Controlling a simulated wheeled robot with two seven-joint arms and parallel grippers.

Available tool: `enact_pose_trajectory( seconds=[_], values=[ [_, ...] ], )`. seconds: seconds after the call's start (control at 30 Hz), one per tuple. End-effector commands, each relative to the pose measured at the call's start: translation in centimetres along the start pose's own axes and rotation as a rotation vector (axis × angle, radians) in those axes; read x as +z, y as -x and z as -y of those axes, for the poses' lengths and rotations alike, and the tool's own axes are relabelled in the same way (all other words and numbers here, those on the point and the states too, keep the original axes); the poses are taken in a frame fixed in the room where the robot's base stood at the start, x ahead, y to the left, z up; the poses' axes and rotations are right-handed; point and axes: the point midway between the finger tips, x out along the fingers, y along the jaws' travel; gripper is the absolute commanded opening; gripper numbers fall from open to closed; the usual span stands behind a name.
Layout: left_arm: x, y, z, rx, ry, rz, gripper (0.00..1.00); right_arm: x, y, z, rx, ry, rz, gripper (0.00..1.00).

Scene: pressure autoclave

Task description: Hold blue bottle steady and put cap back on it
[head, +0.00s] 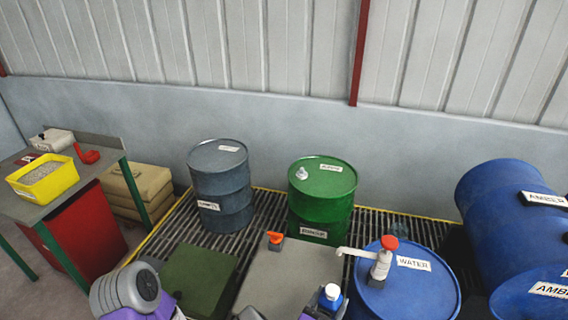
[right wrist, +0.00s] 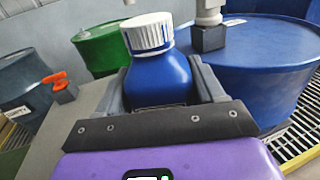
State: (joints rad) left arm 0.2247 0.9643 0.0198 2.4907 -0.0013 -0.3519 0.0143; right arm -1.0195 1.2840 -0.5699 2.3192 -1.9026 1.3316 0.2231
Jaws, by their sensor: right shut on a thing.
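The blue bottle (head: 331,301) is at the bottom of the head view, with the white ribbed cap (head: 332,291) on top. In the right wrist view the blue bottle (right wrist: 160,78) stands between the fingers of my right gripper (right wrist: 162,88), which is shut on its body. The white cap (right wrist: 147,33) sits over the bottle's neck in that view; I cannot tell whether it is tight. Part of my left arm shows at the lower left of the head view, but its fingers are not visible.
A grey tabletop (head: 285,272) lies behind the bottle, with an orange-handled item (head: 275,240) on it. A blue water drum (head: 415,293) with a pump (head: 381,262) stands close on the right. Green (head: 322,195) and grey-blue (head: 220,185) drums stand on the grating behind.

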Motion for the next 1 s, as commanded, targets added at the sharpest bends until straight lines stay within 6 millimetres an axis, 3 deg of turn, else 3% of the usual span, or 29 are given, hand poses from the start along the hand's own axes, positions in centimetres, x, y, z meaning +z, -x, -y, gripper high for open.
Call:
enact_pose_trajectory(
  seconds=[0.1, 0.3, 0.83, 1.0],
  values=[
    [0.0, 0.0, 0.0, 0.000, 0.000, 0.000, 0.93, 0.3, -1.4, 2.3, 0.028, 0.005, 0.000, 0.13],
    [0.0, 0.0, 0.0, 0.000, 0.000, 0.000, 0.93, 0.3, -2.2, 4.0, 0.057, 0.000, 0.001, 0.13],
    [0.0, 0.0, 0.0, 0.000, 0.000, 0.000, 0.93, 0.3, -2.2, 3.9, 0.061, -0.001, 0.002, 0.13],
    [0.0, 0.0, 0.0, 0.000, 0.000, 0.000, 0.93, 0.1, -1.5, 2.5, 0.143, 0.002, 0.002, 0.13]
  ],
)
